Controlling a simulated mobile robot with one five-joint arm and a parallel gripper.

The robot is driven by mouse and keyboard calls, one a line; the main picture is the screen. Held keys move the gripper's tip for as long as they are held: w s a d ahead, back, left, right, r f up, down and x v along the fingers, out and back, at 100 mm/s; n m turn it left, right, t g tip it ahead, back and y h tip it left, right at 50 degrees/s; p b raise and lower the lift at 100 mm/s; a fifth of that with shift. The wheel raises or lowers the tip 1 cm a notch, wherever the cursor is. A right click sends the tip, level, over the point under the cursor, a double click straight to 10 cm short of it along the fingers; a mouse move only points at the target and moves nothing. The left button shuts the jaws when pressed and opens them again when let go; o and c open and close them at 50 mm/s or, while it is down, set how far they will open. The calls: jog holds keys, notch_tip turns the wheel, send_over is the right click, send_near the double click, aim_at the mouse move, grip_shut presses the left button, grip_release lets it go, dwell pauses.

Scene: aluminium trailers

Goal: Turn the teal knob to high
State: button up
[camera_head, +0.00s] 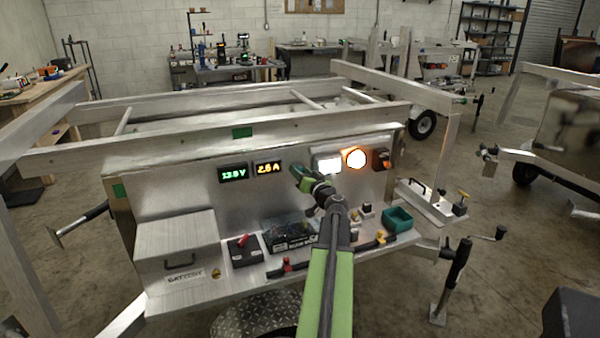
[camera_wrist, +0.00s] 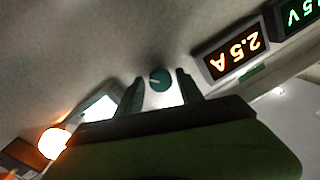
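The teal knob (camera_wrist: 160,79) is a small round knob on the grey metal panel, with a thin pale mark on its face. In the wrist view it sits between the two fingers of my gripper (camera_wrist: 160,90). The fingers are apart, one on each side, with a visible gap to the knob. I cannot tell how far the tips reach along its depth. In the head view my gripper (camera_head: 304,179) is in front of the panel, below the amber display, and the knob cannot be made out there. No scale or "high" mark is readable.
A green voltage display (camera_head: 233,173) and an amber current display (camera_head: 268,168) are left of my gripper. A lit white panel (camera_head: 327,163), a glowing orange lamp (camera_head: 355,157) and a dark switch (camera_head: 382,158) are right. A metal box (camera_head: 178,250) and a teal bin (camera_head: 398,219) stand on the shelf below.

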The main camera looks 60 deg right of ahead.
grip_shut()
jog(key=shift+d, duration=0.3)
jog(key=shift+a, duration=0.25)
jog(key=m+h+b, duration=0.1)
jog(key=m, duration=0.9)
jog(key=m+h+b, duration=0.1)
jog(key=m, duration=1)
jog(key=shift+a+f, duration=0.1)
jog(key=shift+f, duration=0.1)
jog(key=shift+m, duration=0.4)
jog(key=shift+o, duration=1.3)
grip_release()
